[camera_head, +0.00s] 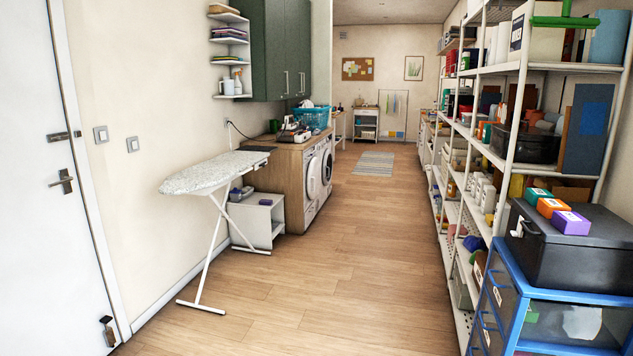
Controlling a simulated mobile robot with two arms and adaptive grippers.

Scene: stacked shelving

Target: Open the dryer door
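Two white front-loading machines stand side by side under a wooden counter at the middle left, seen at a steep angle. The nearer machine has a round door (313,178), and the farther one has a round door (327,167). Which of them is the dryer I cannot tell. Whether either door is fully shut is too small to tell. Neither of my grippers is in view.
An ironing board (214,172) and a small white cabinet (258,220) stand before the counter (272,153). A white shelving rack (507,160) and blue-framed drawers (513,280) line the right. The wooden floor (350,225) between is clear, with a striped rug (374,163) farther back.

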